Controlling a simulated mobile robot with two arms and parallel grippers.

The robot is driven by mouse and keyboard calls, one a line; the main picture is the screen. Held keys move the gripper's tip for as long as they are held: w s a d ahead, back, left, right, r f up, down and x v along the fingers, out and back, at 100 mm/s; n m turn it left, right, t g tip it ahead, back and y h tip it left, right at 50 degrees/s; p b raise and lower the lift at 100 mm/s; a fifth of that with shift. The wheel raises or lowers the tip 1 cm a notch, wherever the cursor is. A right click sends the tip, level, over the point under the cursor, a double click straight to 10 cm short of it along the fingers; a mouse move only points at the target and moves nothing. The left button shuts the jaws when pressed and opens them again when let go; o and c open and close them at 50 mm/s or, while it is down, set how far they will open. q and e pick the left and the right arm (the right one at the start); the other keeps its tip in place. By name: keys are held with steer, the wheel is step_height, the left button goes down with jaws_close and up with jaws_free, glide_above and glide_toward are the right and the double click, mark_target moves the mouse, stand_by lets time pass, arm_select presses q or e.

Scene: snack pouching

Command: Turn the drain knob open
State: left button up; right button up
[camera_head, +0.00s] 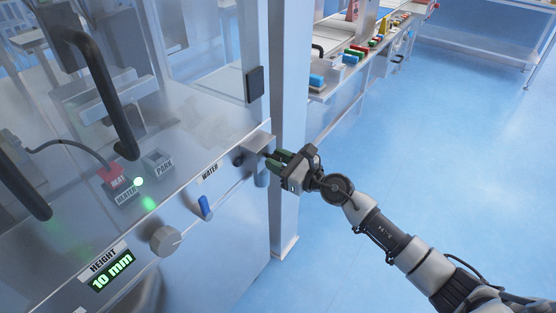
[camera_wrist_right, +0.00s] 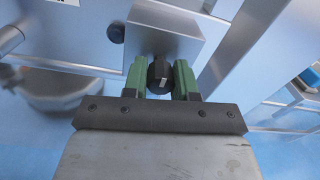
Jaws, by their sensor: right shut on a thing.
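The drain knob (camera_wrist_right: 159,76) is a small black round knob with a pale mark, on the front of a grey metal box (camera_wrist_right: 165,40). In the wrist view it sits between the two green fingers of my right gripper (camera_wrist_right: 160,82), which is shut on it. In the head view my right gripper (camera_head: 274,162) reaches the box (camera_head: 252,150) at the machine's right end, and the fingers mostly hide the knob. My left gripper is not in view.
A blue-handled lever (camera_head: 205,208) under the WATER label and a grey round knob (camera_head: 165,239) are on the front panel. The HEIGHT display (camera_head: 111,271) reads 10 mm. A metal post (camera_head: 287,120) stands just right of the box. Blue floor (camera_head: 440,150) is clear on the right.

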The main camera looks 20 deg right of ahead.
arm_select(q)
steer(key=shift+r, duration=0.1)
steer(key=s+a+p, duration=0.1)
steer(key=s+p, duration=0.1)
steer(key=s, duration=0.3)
arm_select(e)
steer(key=m, duration=0.2)
steer(key=shift+r+m, duration=0.2)
steer(key=shift+m, duration=0.1)
steer(key=shift+m+p, duration=0.6)
steer(key=shift+m, duration=0.3)
steer(key=m+p, duration=0.3)
steer(key=m, duration=0.3)
steer(key=shift+p, duration=0.35)
steer(key=m+p, duration=0.2)
steer(key=m, duration=0.2)
arm_select(q)
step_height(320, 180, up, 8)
steer(key=p, duration=0.1)
steer(key=shift+p, duration=0.35)
arm_select(e)
steer(key=shift+f+m, duration=0.1)
steer(key=shift+m, duration=1.6)
